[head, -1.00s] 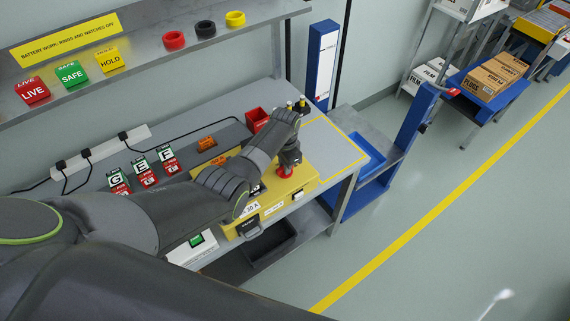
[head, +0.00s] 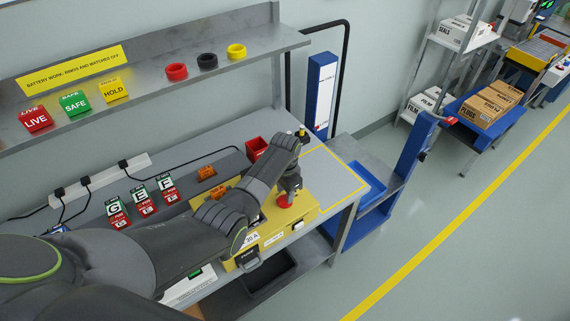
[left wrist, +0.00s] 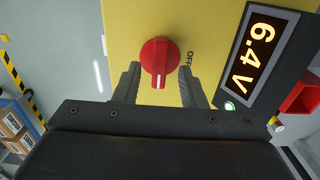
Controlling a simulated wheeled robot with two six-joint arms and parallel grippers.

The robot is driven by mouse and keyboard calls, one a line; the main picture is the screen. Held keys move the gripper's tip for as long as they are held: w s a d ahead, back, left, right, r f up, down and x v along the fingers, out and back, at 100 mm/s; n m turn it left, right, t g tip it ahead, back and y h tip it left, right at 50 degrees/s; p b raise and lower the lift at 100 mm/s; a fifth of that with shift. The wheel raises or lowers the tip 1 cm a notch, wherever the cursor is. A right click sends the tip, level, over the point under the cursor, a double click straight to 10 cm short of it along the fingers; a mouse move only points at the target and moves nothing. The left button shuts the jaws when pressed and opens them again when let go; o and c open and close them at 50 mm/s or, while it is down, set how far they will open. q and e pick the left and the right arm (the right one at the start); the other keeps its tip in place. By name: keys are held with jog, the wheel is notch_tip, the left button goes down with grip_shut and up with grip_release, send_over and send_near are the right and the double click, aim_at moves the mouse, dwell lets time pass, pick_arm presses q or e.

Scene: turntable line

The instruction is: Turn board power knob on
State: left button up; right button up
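The red power knob (left wrist: 160,58) is on a yellow panel (left wrist: 121,27) in the left wrist view. A white line on its grip points down in the picture, toward my gripper, and "OFF" is printed to its right. My left gripper (left wrist: 158,72) is open, with one fingertip on each side of the knob; I cannot tell whether they touch it. In the head view my left gripper (head: 287,190) is over the red knob (head: 284,202) on the yellow board (head: 300,210). The board's display (left wrist: 258,48) reads 6.4 V. My right gripper is not in view.
A green light (left wrist: 229,106) glows near the display. A red bin (head: 256,147) stands behind my arm. Lettered blocks (head: 143,200) and a power strip (head: 100,178) are on the bench to the left. A blue tray (head: 366,182) is to the right.

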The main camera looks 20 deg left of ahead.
aim_at(285, 196)
pick_arm(q)
notch_tip(285, 196, up, 16)
jog(key=shift+f+b, duration=0.15)
jog(key=shift+b, duration=0.3)
jog(key=shift+s+f, duration=0.1)
jog(key=shift+f, duration=0.05)
